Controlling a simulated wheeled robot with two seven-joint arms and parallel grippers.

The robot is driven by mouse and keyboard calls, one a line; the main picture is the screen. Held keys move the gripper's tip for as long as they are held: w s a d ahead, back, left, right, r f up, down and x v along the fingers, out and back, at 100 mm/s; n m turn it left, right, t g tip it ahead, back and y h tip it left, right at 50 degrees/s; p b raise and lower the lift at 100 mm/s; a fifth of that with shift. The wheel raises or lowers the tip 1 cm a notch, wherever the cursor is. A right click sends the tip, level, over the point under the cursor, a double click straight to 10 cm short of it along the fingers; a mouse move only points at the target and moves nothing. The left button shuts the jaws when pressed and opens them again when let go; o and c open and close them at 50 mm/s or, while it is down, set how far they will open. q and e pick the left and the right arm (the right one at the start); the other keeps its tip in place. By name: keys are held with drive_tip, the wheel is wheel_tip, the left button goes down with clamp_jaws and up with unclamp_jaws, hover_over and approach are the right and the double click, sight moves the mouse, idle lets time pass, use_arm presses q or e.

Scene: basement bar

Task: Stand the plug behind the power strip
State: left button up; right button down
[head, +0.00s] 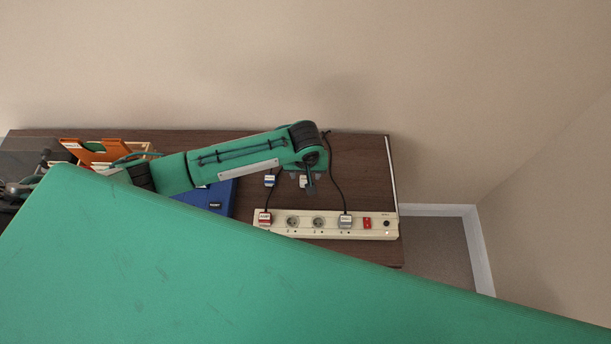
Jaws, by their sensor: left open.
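The cream power strip (380,235) lies along the front right of the dark wooden top. A red-labelled plug (264,218) sits in its left end and a pale grey plug (345,221) sits toward its right. The two sockets between them are empty. Behind the strip stand a blue-and-white plug (269,181) and a pale plug (303,181), the latter partly hidden by my gripper. My left gripper (311,188) points down behind the strip, open, beside the pale plug. I cannot tell whether it touches that plug. My right gripper is not in view.
Dark cords run from the plugs across the wooden top (365,170). A blue box or folder (210,196) lies left of the plugs, and an orange-brown holder (92,152) is farther left. A wall rises behind. A large green part of mine hides the front. The top's right end is clear.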

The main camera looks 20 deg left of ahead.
use_arm(q)
wheel_tip(320, 180, up, 9)
drive_tip(key=s+b, duration=0.1)
drive_tip(key=shift+d, duration=0.15)
idle(0.5)
